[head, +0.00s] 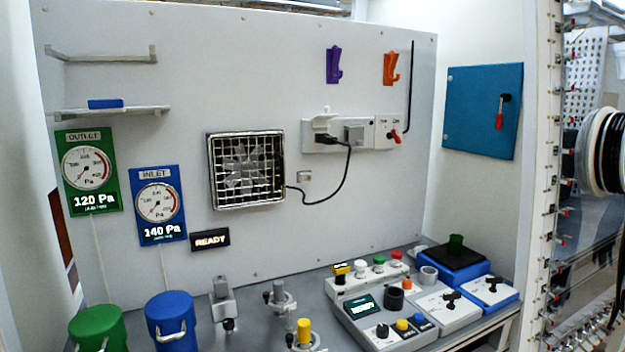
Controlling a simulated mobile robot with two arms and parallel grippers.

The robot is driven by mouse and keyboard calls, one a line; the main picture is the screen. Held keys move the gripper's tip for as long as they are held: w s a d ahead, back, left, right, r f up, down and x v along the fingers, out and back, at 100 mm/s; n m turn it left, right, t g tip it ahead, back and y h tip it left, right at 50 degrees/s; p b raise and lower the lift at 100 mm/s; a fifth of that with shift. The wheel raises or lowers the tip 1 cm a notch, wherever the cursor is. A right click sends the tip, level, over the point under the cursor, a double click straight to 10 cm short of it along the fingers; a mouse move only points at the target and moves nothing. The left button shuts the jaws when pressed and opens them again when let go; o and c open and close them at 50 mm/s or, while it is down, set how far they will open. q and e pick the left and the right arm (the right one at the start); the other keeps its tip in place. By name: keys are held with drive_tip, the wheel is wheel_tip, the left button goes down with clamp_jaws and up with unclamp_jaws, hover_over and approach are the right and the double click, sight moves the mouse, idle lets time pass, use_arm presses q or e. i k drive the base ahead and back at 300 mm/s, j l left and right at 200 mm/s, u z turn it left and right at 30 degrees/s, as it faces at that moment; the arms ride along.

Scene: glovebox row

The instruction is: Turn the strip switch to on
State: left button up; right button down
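A white power strip (374,143) is fixed to the back wall, right of the fan. At its right end is the strip switch (395,135), a small red lever; it appears tilted, and its on and off marks are too small to read. A black plug (327,141) sits in the strip's left socket under a raised white cover (323,118). Its black cable (344,178) runs down to the fan (246,170) behind a wire grille. Neither of my grippers shows in the head view.
A bench along the wall holds a green canister (97,325), a blue canister (171,308), small fittings and a control console (375,325). Purple (333,66) and orange (390,68) hooks hang above the strip. A blue panel (470,110) with a red-handled lever is on the right wall.

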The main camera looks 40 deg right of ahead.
sight(395, 133)
drive_tip(key=z, duration=1.7)
